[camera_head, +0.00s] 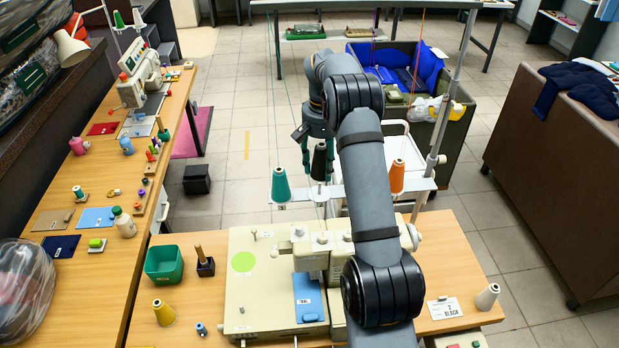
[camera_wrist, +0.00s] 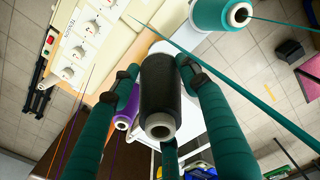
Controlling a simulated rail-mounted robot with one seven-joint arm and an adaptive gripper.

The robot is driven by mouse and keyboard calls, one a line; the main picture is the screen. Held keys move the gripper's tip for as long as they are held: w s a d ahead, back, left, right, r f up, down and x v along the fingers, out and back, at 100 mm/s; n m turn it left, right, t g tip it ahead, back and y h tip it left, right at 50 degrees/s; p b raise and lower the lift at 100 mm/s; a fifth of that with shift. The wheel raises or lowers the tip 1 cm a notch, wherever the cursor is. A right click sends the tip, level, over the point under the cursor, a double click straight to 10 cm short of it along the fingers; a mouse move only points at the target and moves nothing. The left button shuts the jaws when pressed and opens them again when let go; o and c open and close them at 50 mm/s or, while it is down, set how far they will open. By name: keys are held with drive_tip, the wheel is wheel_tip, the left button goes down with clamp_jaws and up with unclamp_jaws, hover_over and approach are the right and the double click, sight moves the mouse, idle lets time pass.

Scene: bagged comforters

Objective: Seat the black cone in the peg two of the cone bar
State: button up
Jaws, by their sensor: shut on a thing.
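The black cone (camera_head: 319,161) is between the dark green fingers of my gripper (camera_head: 308,150). In the wrist view the black cone (camera_wrist: 160,95) fills the space between the fingertips, its pale core end facing the camera. The pale cone bar (camera_head: 421,184) carries a teal cone (camera_head: 281,186) on the left and an orange cone (camera_head: 397,177) on the right. The black cone is just right of the teal cone in the head view. A purple cone (camera_wrist: 124,121) shows in the wrist view. My arm hides the bar's middle, and whether the black cone touches peg two cannot be told.
The cream sewing machine (camera_head: 272,285) stands on the wooden table below the bar. Coloured threads rise above the bar near my gripper. A metal pole (camera_head: 448,100) stands at the right.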

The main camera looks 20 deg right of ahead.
drive_tip(key=shift+w+d+r+n, duration=0.1)
drive_tip(key=shift+w+d+n, duration=0.15)
drive_tip(key=shift+w, duration=0.35)
drive_tip(key=shift+a+r+n, duration=0.1)
drive_tip(key=shift+r+n, duration=0.05)
drive_tip(key=shift+n, duration=0.1)
drive_tip(key=shift+f+b, duration=2.05)
drive_tip(key=shift+f, duration=0.6)
drive_tip(key=shift+f+b, duration=1.1)
drive_tip(key=shift+f, duration=0.65)
idle(0.5)
drive_tip(key=o, duration=1.3)
drive_tip(key=shift+o, duration=0.3)
drive_tip(key=o, duration=0.6)
